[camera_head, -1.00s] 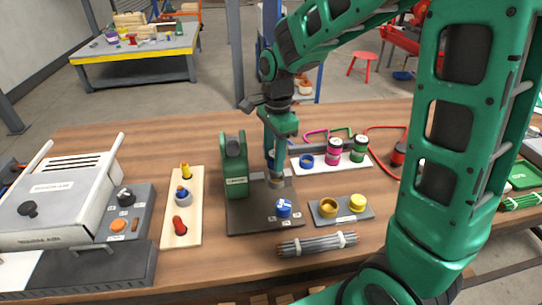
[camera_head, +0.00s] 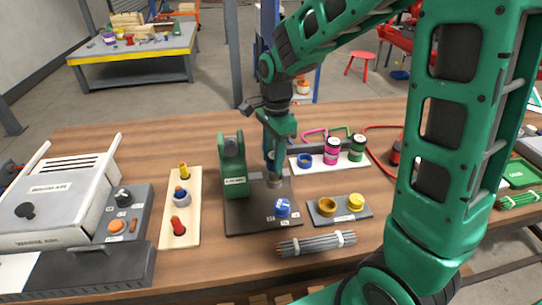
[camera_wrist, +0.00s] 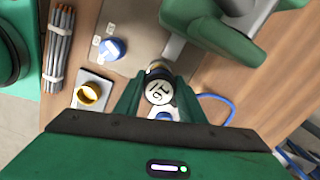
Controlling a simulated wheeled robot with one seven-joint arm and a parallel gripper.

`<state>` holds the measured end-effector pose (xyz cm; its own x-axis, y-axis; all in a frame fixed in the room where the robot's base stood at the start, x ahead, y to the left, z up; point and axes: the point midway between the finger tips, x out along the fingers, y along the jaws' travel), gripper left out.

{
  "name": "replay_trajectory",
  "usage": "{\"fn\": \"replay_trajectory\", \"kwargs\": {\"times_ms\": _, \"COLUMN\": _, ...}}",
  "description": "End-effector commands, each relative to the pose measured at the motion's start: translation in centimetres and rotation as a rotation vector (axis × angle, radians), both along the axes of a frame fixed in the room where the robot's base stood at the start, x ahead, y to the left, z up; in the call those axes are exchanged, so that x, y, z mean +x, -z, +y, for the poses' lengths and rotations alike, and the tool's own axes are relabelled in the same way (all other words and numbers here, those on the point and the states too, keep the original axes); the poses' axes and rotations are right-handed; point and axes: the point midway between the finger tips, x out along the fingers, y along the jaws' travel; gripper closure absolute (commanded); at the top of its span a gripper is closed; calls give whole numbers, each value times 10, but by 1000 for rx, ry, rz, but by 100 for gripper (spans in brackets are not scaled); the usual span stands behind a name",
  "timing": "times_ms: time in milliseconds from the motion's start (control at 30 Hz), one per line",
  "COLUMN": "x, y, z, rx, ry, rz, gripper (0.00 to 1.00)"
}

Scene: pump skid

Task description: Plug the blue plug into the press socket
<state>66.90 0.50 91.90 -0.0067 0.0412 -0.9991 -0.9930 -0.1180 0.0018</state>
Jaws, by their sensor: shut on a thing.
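My gripper (camera_head: 274,172) points down over the dark base plate (camera_head: 240,222) of the green press (camera_head: 233,165). In the wrist view its fingers (camera_wrist: 160,95) are shut on the blue plug (camera_wrist: 165,116), which has a pale round face marked 16. In the head view the fingers mostly hide the plug. A grey-brown round part shows at the fingertips, close to the plate; I cannot tell whether it touches. A blue round piece with a white mark (camera_head: 282,208) sits at the plate's front, apart from my gripper. I cannot tell for sure which part is the press socket.
A wooden board (camera_head: 168,232) with yellow, blue-grey and red pieces lies left. A white tray (camera_head: 325,165) with spools stands behind. The green press column is close beside my gripper.

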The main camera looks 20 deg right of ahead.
Motion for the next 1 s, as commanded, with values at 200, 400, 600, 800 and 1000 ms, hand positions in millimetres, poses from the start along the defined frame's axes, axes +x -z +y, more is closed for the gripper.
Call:
{"fn": "replay_trajectory", "kwargs": {"times_ms": 200, "x": 0, "y": 4, "z": 0, "rx": 0, "ry": 0, "rz": 0, "gripper": 99}}
{"fn": "replay_trajectory", "kwargs": {"times_ms": 400, "x": 0, "y": 7, "z": 0, "rx": 0, "ry": 0, "rz": 1, "gripper": 99}}
{"fn": "replay_trajectory", "kwargs": {"times_ms": 600, "x": 0, "y": 11, "z": 0, "rx": 0, "ry": 0, "rz": 1, "gripper": 99}}
{"fn": "replay_trajectory", "kwargs": {"times_ms": 800, "x": 0, "y": 14, "z": 0, "rx": 0, "ry": 0, "rz": 0, "gripper": 99}}
{"fn": "replay_trajectory", "kwargs": {"times_ms": 1000, "x": 0, "y": 18, "z": 0, "rx": 0, "ry": 0, "rz": 0, "gripper": 99}}
